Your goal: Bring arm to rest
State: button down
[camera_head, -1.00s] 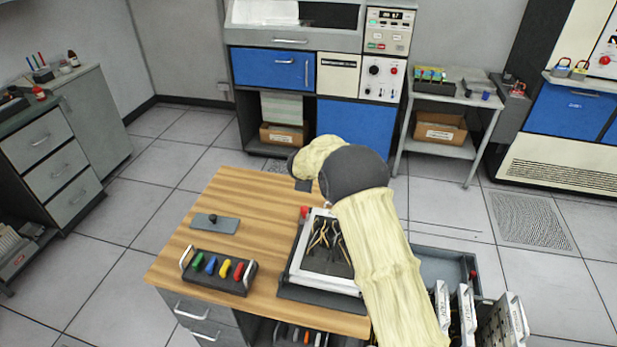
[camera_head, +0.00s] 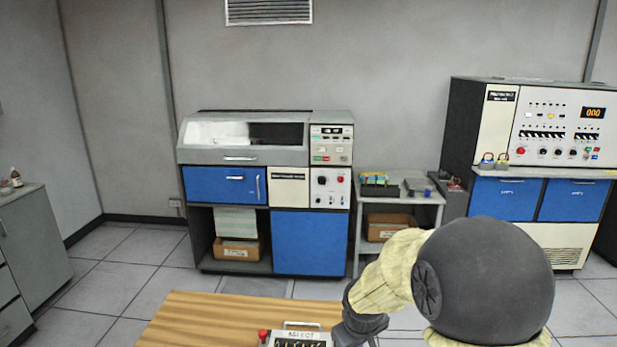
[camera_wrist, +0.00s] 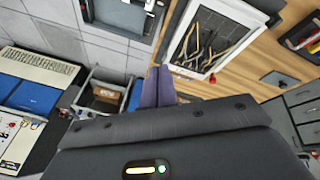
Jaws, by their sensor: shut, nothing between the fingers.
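My gripper (camera_wrist: 153,88) shows in the wrist view as two dark fingers lying side by side, shut with nothing between them. It hangs above the edge of the wooden table (camera_wrist: 258,62), apart from the things there. In the head view my arm, in a cream sleeve with a dark round joint, fills the lower right. Its fingers cannot be made out there.
A white-framed box of wires (camera_wrist: 170,52) sits on the table; its top edge, marked SELECT (camera_head: 301,334), shows in the head view. A blue-fronted machine (camera_head: 311,240), a side table (camera_head: 412,200) and a control cabinet (camera_head: 497,120) stand behind, with floor between.

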jog(key=s+d+m, duration=0.2)
jog(key=s, duration=0.6)
jog(key=s+d+m+g, duration=0.1)
jog(key=s+d+m, duration=0.1)
jog(key=s, duration=0.5)
jog(key=shift+s+d+m+g+y, duration=0.3)
jog(key=shift+s+m, duration=0.05)
jog(key=shift+m, duration=0.45)
jog(key=shift+r, duration=0.1)
